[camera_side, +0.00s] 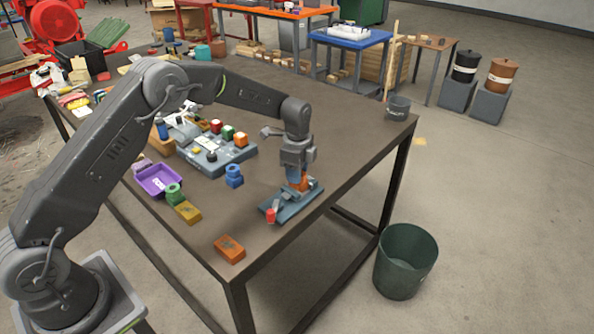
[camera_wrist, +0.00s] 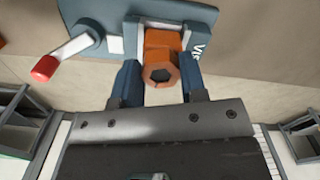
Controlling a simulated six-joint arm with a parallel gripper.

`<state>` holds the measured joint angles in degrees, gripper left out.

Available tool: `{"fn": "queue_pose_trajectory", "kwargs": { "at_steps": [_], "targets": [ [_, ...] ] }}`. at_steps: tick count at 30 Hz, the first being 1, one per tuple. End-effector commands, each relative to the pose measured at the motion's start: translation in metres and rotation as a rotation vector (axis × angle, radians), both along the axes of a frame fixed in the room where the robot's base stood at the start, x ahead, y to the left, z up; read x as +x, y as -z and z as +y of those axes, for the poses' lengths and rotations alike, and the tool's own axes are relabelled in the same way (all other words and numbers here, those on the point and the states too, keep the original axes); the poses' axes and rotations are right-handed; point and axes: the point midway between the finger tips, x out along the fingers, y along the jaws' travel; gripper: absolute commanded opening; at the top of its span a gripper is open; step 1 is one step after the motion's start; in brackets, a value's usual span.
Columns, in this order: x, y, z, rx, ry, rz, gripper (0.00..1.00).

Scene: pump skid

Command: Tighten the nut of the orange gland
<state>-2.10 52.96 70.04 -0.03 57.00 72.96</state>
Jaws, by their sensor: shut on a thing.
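The orange gland (camera_side: 302,181) stands on a blue-grey base plate (camera_side: 284,207) near the right edge of the table. Its orange nut (camera_wrist: 160,74) shows in the wrist view as a hex shape with a dark hole in its middle. My gripper (camera_side: 299,172) points down over the gland. In the wrist view, the blue fingers of my gripper (camera_wrist: 160,85) stand on either side of the nut, shut on it. The contact faces are partly hidden. A lever with a red knob (camera_wrist: 45,69) is on the same base, also seen in the side view (camera_side: 271,214).
An orange block (camera_side: 230,249) lies near the table's front edge. Blue rings (camera_side: 234,176), a purple tray (camera_side: 160,179) and a grey fixture with coloured blocks (camera_side: 213,160) stand to the left. A grey cup (camera_side: 398,108) is at the back right. Bare tabletop surrounds the base plate.

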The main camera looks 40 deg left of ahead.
Motion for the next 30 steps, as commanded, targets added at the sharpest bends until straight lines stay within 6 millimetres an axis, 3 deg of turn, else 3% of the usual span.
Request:
{"fn": "queue_pose_trajectory", "kwargs": {
  "at_steps": [8,9,17,25,30],
  "targets": [
    [0.000,0.000,0.000,0.001,0.002,0.000,0.15],
    [0.000,0.000,0.000,0.001,0.002,0.000,0.41],
    [0.000,0.000,0.000,0.000,0.001,0.000,0.65],
    [0.000,-0.002,0.000,0.000,0.000,-0.001,0.65],
    [0.001,-0.022,0.000,0.000,0.000,-0.004,0.65]
  ]
}}
